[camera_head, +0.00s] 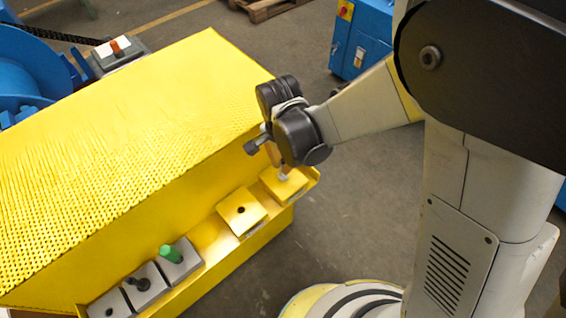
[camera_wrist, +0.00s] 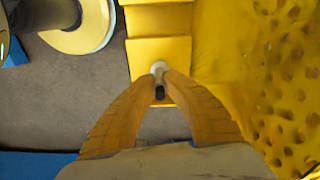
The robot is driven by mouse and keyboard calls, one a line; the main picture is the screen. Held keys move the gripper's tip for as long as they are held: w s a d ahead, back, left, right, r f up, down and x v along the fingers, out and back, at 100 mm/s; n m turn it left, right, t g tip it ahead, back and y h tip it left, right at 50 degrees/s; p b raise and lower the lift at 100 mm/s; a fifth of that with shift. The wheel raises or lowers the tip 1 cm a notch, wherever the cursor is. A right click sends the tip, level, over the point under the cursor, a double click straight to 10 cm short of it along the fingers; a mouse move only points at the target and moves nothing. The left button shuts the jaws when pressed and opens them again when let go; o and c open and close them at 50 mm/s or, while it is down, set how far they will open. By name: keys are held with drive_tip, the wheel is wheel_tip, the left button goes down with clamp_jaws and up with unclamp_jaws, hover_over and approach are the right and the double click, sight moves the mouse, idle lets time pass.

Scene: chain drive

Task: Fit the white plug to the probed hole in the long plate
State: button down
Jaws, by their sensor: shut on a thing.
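My gripper (camera_wrist: 160,82) points down with its two orange fingers closed around the white plug (camera_wrist: 158,66). A small dark piece or opening (camera_wrist: 160,92) shows between the fingers; I cannot tell which. In the head view the white plug (camera_head: 283,174) is just over the rightmost yellow block (camera_head: 291,187) on the ledge. I cannot tell whether its lower end is still in that block. The adjacent yellow block (camera_head: 241,210) has an open dark hole. I cannot tell which part is the long plate or which hole was probed.
A large yellow perforated cover (camera_head: 120,130) stands beside the ledge. Grey blocks at the ledge's near end hold a green plug (camera_head: 171,254) and a black plug (camera_head: 140,284). An orange plug (camera_head: 115,46) sits on a grey block by a chain. Open floor (camera_head: 350,200) lies right.

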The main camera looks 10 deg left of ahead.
drive_tip(key=shift+f+b, duration=0.35)
drive_tip(key=shift+f, duration=0.15)
drive_tip(key=c, duration=1.5)
unclamp_jaws()
drive_tip(key=shift+r, duration=0.1)
drive_tip(key=r, duration=1.2)
drive_tip(key=shift+s+a, duration=0.15)
drive_tip(key=shift+s, duration=0.1)
drive_tip(key=s+d+r+n+t, duration=0.1)
drive_tip(key=d+r+n+t, duration=0.1)
drive_tip(key=d, duration=0.6)
drive_tip(key=s+d+r+n+t, duration=0.2)
drive_tip(key=d+r, duration=0.1)
drive_tip(key=d, duration=0.6)
drive_tip(key=s+d+r+n+t, duration=0.2)
drive_tip(key=d+r, duration=0.1)
drive_tip(key=d, duration=0.5)
drive_tip(key=shift+d+t, duration=0.3)
drive_tip(key=shift+d, duration=0.1)
